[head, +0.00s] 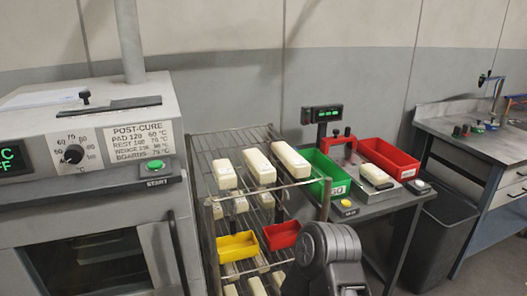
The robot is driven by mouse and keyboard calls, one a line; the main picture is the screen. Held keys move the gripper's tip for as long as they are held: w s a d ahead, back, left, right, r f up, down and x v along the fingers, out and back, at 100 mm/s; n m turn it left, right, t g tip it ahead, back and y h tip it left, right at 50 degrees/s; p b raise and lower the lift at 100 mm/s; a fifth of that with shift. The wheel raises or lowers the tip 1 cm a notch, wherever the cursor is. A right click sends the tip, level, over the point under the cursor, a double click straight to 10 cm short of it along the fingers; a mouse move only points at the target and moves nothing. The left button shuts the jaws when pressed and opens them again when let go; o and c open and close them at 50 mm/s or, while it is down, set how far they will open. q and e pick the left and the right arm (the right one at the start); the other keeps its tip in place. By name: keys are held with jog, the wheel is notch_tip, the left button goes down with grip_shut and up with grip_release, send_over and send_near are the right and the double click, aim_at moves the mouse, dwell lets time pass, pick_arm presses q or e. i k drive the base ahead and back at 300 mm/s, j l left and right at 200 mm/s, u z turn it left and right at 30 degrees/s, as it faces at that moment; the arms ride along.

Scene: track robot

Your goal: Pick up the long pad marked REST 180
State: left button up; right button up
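Three cream pads lie side by side on the top shelf of the wire rack: a short pad (225,175), a longer pad (259,166) and another long pad (291,160) at the right. Their markings are too small to read, so I cannot tell which is marked REST 180. More pale pads lie on the lower shelves, partly hidden. A dark grey link of my own arm rises at the bottom centre-right, in front of the rack. Neither gripper's fingers are in view.
The wire rack (202,150) stands between the post-cure oven (95,200) and a bench with a green bin (327,180), a red bin (388,157) and a display (327,113). A dark waste bin (440,235) stands right.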

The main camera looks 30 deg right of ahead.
aim_at(259, 166)
jog(key=i+l+u, duration=0.1)
jog(key=l, duration=0.45)
jog(key=i+l, duration=0.15)
jog(key=l, duration=0.4)
jog(key=i+l+u, duration=0.15)
jog(key=l, duration=0.4)
jog(key=i+l, duration=0.1)
jog(key=l, duration=0.45)
jog(key=u, duration=0.05)
